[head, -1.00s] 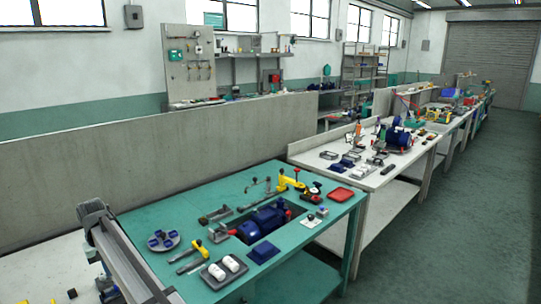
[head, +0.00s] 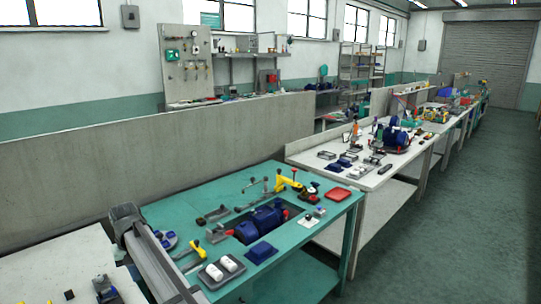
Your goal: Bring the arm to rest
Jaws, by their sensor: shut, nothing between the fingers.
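A grey length of my own arm (head: 155,258) rises from the bottom edge at the left in the head view. It ends in a dark rounded part (head: 125,212) beside the left end of the green-topped bench (head: 190,205). The arm partly covers the round plate with blue blocks on that bench. I cannot make out my gripper or its fingertips in this view.
The green bench holds a blue pump (head: 262,220), yellow-handled tools (head: 290,180), a red tray (head: 335,194), and a grey tray with white cylinders (head: 222,270). A low grey wall (head: 150,165) runs behind. Open floor (head: 430,240) lies right.

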